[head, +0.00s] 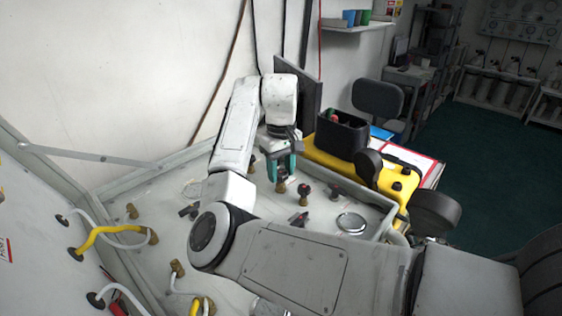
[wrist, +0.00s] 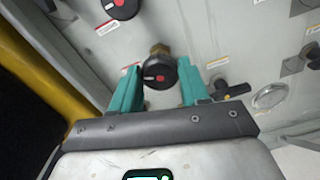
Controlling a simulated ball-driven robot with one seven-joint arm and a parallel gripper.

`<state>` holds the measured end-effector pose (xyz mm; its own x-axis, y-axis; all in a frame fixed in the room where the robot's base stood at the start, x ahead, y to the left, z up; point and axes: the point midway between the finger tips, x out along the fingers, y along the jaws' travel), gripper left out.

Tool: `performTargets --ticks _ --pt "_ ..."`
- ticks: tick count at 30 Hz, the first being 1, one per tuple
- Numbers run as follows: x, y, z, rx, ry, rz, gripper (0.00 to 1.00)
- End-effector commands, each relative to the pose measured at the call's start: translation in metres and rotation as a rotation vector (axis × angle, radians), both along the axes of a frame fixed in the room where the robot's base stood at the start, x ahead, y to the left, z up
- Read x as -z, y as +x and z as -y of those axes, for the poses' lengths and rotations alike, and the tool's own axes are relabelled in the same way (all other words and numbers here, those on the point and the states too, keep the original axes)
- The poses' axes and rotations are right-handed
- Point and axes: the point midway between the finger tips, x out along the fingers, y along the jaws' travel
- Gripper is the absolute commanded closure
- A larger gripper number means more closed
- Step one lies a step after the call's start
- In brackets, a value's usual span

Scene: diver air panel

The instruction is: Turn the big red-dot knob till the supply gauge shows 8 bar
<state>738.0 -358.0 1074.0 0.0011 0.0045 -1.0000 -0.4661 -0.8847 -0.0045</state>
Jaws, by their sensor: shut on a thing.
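My gripper (head: 282,170) reaches down to the pale panel (head: 235,215) in the head view. In the wrist view its teal fingers (wrist: 157,78) are shut on a round black knob with a red dot (wrist: 160,70), one finger on each side. A brass fitting shows behind that knob. In the head view the knob (head: 281,186) is partly hidden by the fingers. A round dial gauge (head: 351,222) lies on the panel to the right; it also shows in the wrist view (wrist: 270,96). Its reading is too small to tell, and I see no label naming it.
Another red-dot knob (wrist: 121,7) is at the top of the wrist view. A small black lever valve (wrist: 232,89) is close to the right finger. Yellow hoses (head: 100,236) lie at left. A yellow case (head: 330,158) stands behind the panel's raised edge.

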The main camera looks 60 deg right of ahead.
Motion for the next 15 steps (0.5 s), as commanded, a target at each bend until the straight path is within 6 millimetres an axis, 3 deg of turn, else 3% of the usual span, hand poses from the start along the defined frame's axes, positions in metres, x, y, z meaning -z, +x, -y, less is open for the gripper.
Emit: performTargets --ticks 15 --pt "-0.0031 0.0006 -0.0005 0.488 0.0 0.0 0.85"
